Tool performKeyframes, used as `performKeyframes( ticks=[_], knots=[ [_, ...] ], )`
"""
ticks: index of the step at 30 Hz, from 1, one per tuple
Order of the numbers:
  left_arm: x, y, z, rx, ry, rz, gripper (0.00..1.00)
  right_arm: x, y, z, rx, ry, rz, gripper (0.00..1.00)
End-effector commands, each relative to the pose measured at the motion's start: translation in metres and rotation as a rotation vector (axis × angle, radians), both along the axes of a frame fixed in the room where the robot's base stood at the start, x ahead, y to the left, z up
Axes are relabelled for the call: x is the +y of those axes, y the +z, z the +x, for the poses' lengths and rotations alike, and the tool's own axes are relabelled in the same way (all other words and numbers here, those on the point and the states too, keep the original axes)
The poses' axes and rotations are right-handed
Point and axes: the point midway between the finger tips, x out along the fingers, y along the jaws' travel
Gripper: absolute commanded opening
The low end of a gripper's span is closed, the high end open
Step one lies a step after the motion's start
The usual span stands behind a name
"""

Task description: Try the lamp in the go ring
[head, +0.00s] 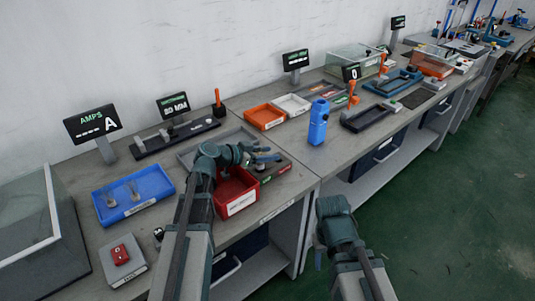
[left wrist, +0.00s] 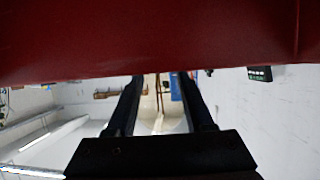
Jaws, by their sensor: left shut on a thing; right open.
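My left gripper (head: 264,158) is over the back of the red bin, beside a grey gauge block (head: 276,171) with green and red labels. In the left wrist view its fingers (left wrist: 160,100) are shut on a pale, see-through thing (left wrist: 165,126), which looks like a lamp. The lamp is too small to make out in the head view. I cannot tell a go ring apart on the block; the arm and gripper hide part of that area. My right gripper (head: 319,259) is low in front of the bench, mostly hidden by its own arm, and open.
The red bin (head: 241,204) stands close under my left wrist; its wall fills the top of the left wrist view. A blue tray (head: 151,207) with clear lamps lies left.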

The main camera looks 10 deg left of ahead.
Motion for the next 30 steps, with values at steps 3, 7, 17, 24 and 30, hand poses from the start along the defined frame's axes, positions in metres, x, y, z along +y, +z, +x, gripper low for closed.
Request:
performKeyframes(
  ticks=[3,7,17,24,30],
  knots=[
    [0.0,0.0,0.0,0.0,0.0,0.0,0.0,0.0,0.0,0.0,0.0,0.0,0.0,0.5],
    [0.0,0.0,0.0,0.0,0.0,0.0,0.0,0.0,0.0,0.0,0.0,0.0,0.0,0.5],
    [0.0,-0.0017,0.0001,0.0,0.0,0.0,0.0,0.0,-0.0016,0.0,0.0,0.0,0.0,0.5],
    [0.0,-0.0064,0.0,0.0,0.0,0.0,0.0,0.0,-0.0063,0.0,0.0,0.0,0.0,0.5],
    [0.0,-0.008,0.0,0.0,0.0,0.0,0.0,0.0,-0.0081,0.0,0.0,0.0,0.0,0.5]
  ],
)
